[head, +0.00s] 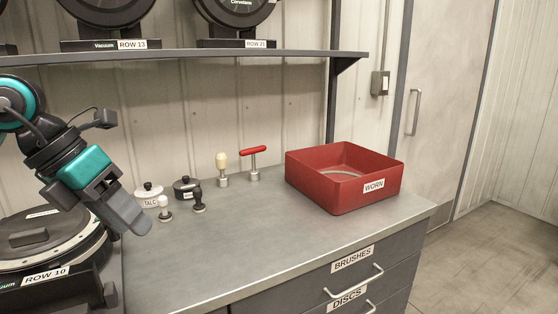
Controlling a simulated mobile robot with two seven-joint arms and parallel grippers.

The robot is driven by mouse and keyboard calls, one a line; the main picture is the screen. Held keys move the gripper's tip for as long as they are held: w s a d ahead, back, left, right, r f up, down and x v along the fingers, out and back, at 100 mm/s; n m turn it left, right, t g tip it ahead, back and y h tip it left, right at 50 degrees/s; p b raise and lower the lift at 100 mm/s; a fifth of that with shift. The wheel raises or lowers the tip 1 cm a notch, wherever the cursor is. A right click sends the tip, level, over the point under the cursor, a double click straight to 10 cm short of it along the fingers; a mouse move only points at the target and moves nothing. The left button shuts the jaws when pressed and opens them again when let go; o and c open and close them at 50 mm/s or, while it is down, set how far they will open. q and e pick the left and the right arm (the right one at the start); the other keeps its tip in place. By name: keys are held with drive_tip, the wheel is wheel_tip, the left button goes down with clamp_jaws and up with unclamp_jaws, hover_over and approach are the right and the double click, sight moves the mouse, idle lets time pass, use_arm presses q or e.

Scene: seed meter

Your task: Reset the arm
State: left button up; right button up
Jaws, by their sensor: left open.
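My left gripper (128,217) hangs at the left of the head view, at the end of my dark and teal arm. It is open, and nothing shows between its fingers. It is above the left end of the grey bench (240,240), near the seed meter labelled ROW 10 (40,250), and covers part of that meter. My right gripper is not in view.
A red bin labelled WORN (374,186) stands at the bench's right end. A TALC pot (149,193), a dark lidded pot (186,188), small knobbed tools and a red T-handle (253,150) stand at the back. The shelf (200,58) overhangs. The bench middle is clear.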

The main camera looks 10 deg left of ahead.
use_arm(q)
drive_tip(key=w+d+f+n+t+h, duration=0.1)
drive_tip(key=d+f+n+h, duration=0.15)
drive_tip(key=d+h, duration=0.6)
drive_tip(key=w+d+f+n+h, duration=0.1)
drive_tip(key=d+n+h, duration=0.2)
drive_tip(key=d+h, duration=0.5)
drive_tip(key=w+a+f+n+t+y, duration=0.1)
drive_tip(key=a+f+n+t+y, duration=0.1)
drive_tip(key=f+n+t+y, duration=0.7)
drive_tip(key=a+f+n+t+y, duration=0.35)
drive_tip(key=f+n+y, duration=0.25)
drive_tip(key=f+n, duration=0.8)
drive_tip(key=s+f+n+g+y, duration=0.4)
drive_tip(key=s+f+n+g, duration=0.2)
drive_tip(key=s+f, duration=0.5)
wheel_tip(320, 180, down, 2)
drive_tip(key=shift+s+d+f+n+p, duration=0.1)
drive_tip(key=shift+s+d+n+p, duration=0.25)
drive_tip(key=shift+n, duration=0.5)
drive_tip(key=shift+w+a, duration=0.1)
